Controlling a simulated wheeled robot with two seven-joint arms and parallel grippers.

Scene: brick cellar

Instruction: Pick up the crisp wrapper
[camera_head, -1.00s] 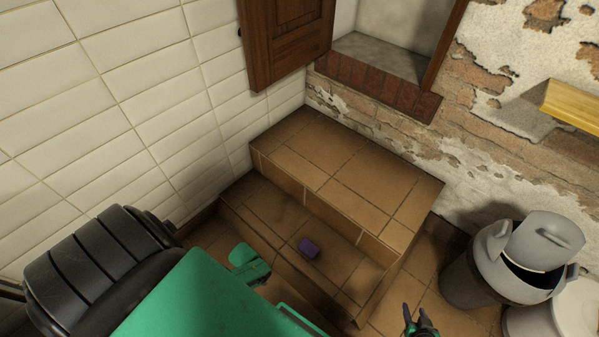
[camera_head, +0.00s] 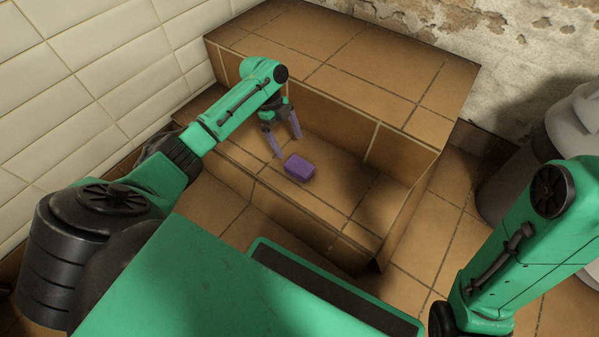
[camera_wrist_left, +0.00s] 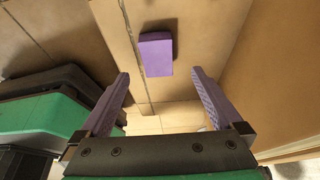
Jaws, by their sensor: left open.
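A small purple block-like object (camera_head: 299,168) lies on the lower tiled step; it is the only loose thing there, and I cannot tell from its look that it is a crisp wrapper. My left gripper (camera_head: 286,146) points down just behind and to the left of it, open and empty, apart from it. In the left wrist view the purple object (camera_wrist_left: 156,54) lies ahead of the open fingers (camera_wrist_left: 160,73), roughly centred between them. My right arm shows at the right, but its gripper is out of the picture.
The lower step (camera_head: 335,185) is otherwise bare. The upper step (camera_head: 350,65) rises behind it. A white tiled wall (camera_head: 90,75) stands at the left. A grey bin (camera_head: 571,128) stands at the right, partly behind my right arm.

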